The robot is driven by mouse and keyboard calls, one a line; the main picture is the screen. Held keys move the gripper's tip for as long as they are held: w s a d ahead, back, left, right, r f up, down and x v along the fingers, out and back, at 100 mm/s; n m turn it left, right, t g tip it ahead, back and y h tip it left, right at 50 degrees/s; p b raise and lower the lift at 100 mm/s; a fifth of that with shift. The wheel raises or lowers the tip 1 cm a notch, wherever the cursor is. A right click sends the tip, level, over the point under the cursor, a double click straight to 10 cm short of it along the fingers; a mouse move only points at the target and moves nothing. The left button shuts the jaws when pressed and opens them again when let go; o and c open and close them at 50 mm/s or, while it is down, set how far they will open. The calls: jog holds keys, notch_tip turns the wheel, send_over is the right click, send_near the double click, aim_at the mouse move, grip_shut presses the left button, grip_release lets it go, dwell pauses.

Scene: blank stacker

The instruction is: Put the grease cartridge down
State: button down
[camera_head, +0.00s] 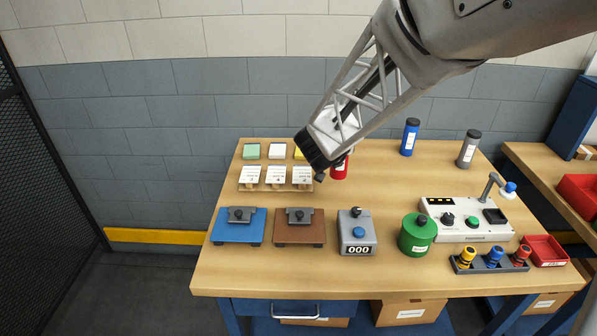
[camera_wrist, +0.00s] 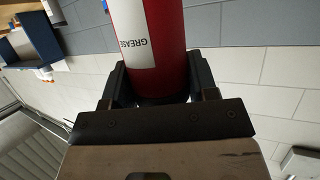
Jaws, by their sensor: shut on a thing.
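The grease cartridge is a red cylinder (camera_head: 340,171) near the back of the table, partly hidden by my gripper in the head view. In the wrist view the cartridge (camera_wrist: 177,32) shows a white label reading GREASE and sits between the dark fingers. My gripper (camera_wrist: 160,88) is shut on it. In the head view my gripper (camera_head: 323,170) reaches down from the upper right, tilted. I cannot tell whether the cartridge's base touches the wooden table (camera_head: 385,190).
A blue cylinder (camera_head: 410,137) and a grey cylinder (camera_head: 468,149) stand at the back right. A card rack (camera_head: 275,187) is close on the left. A counter box (camera_head: 357,232), green canister (camera_head: 417,234) and control panel (camera_head: 465,220) stand in front. Bare tabletop lies between.

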aim_at(336, 169)
jog(key=shift+f, duration=0.1)
jog(key=shift+f, duration=3.05)
jog(key=shift+f, duration=1.95)
jog(key=shift+c, duration=2)
grip_release()
jog(key=shift+v, duration=0.9)
jog(key=v, duration=1)
